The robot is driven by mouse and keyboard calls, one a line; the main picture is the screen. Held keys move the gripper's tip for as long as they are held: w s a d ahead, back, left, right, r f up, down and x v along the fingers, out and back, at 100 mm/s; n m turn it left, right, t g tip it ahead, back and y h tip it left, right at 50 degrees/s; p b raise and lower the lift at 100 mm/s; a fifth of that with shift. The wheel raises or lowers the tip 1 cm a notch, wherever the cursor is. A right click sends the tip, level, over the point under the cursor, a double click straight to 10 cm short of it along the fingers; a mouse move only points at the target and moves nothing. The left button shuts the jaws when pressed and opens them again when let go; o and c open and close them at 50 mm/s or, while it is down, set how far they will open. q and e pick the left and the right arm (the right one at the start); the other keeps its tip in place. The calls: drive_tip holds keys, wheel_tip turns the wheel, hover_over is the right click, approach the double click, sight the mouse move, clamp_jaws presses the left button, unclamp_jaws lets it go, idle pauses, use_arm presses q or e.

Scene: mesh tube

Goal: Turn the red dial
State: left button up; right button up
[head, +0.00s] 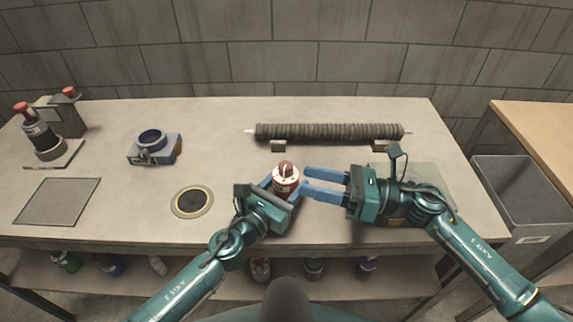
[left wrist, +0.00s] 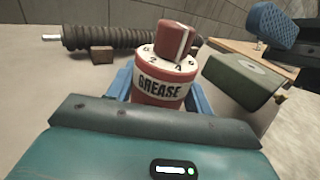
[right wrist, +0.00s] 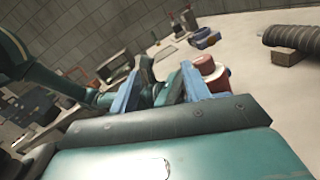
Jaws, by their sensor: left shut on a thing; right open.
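The red dial (left wrist: 175,38) has a pale line on it and sits on top of a red and white can marked GREASE (left wrist: 158,90), with black marks ringed around its white top. The dial (head: 286,168) and can (head: 287,186) also show near the table's front middle. My left gripper (head: 282,187) is shut on the can, a blue finger on each side, and the can looks upright. My right gripper (head: 304,181) is open, its fingers pointing left at the can. In the right wrist view the can (right wrist: 221,80) appears just right of the right-hand finger, not between the fingers.
A ribbed tube (head: 330,132) lies on small blocks at the back. A grey bin (head: 518,195) is beyond the table's right edge.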

sight(292, 169)
drive_tip(key=w+d+f+t+h, duration=0.2)
drive_tip(key=d+f+t+h, duration=0.1)
drive_tip(key=d+t, duration=0.15)
drive_tip(key=x, duration=1.1)
drive_tip(key=shift+s+a, duration=0.2)
drive_tip(key=shift+a, duration=0.05)
drive_tip(key=shift+r, duration=0.1)
drive_tip(key=c, duration=1)
